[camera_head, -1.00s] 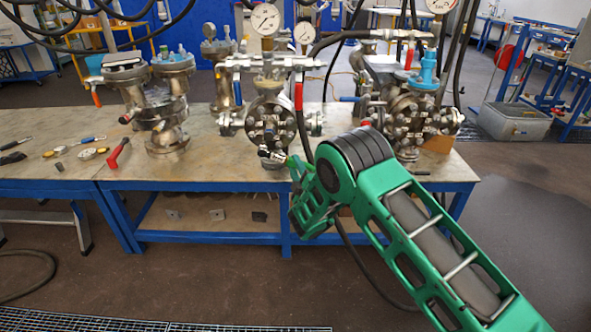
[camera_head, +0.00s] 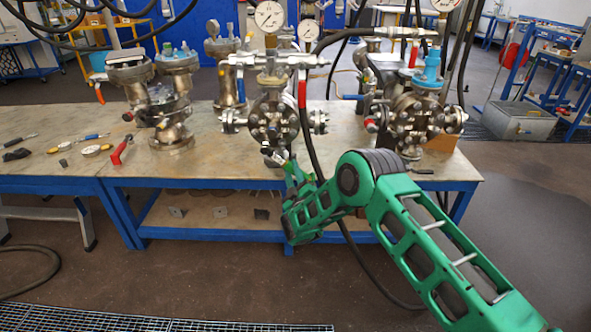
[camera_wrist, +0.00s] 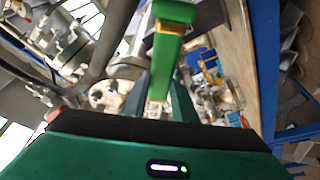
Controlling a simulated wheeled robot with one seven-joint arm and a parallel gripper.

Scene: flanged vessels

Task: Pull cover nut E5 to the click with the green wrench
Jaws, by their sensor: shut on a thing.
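The middle flanged vessel (camera_head: 273,118) stands on the bench with a round cover ringed by several nuts facing me. I cannot read any label, so I cannot tell which nut is E5. My gripper (camera_head: 277,157) is small in the head view, just below the front of this cover. In the wrist view my gripper (camera_wrist: 161,100) is shut on the green wrench (camera_wrist: 167,45), a green bar with a yellow band.
Another flanged vessel (camera_head: 415,120) stands to the right, and a double-flanged one (camera_head: 165,100) to the left. A red-handled tool (camera_head: 122,150) and small tools lie on the left of the bench (camera_head: 215,160). A black hose hangs beside the middle vessel.

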